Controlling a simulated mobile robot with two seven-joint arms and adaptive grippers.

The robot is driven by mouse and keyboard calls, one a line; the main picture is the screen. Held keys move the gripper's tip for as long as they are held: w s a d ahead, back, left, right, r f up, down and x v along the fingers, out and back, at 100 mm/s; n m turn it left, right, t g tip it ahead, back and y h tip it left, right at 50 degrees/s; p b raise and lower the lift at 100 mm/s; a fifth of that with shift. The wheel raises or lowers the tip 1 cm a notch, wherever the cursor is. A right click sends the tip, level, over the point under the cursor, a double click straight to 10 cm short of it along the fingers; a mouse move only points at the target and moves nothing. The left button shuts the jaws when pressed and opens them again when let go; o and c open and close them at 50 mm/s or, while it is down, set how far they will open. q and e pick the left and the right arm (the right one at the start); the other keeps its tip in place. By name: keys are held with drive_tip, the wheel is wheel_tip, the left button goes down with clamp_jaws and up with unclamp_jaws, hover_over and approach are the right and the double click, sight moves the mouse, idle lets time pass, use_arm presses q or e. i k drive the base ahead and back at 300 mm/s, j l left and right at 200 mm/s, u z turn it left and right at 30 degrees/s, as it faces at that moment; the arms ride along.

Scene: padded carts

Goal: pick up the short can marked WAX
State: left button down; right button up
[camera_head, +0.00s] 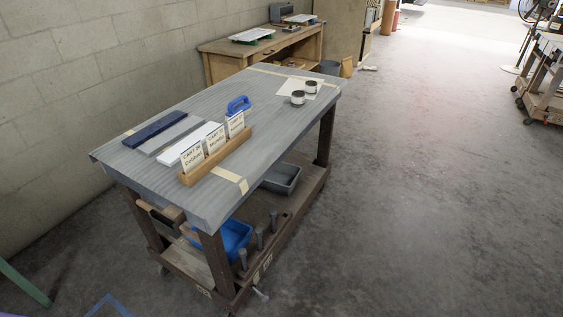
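Two short cans stand upright close together on a pale sheet (289,84) near the far right part of the padded cart top (265,142). The nearer can (298,98) has a dark top and a light band around its side. The farther can (311,87) looks much the same, a little behind and to the right. Any lettering on them is too small to read, so I cannot tell which one is marked WAX. Neither of my grippers is in view.
On the cart, a wooden holder with cards (217,160), flat bars (153,128) and a blue handled object (238,105) lie nearer and left of the cans. A wooden bench (262,47) stands behind by the block wall.

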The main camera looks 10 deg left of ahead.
sight(311, 86)
drive_tip(key=i+l+z, duration=0.1)
drive_tip(key=i+z, duration=0.2)
drive_tip(key=i, duration=1.25)
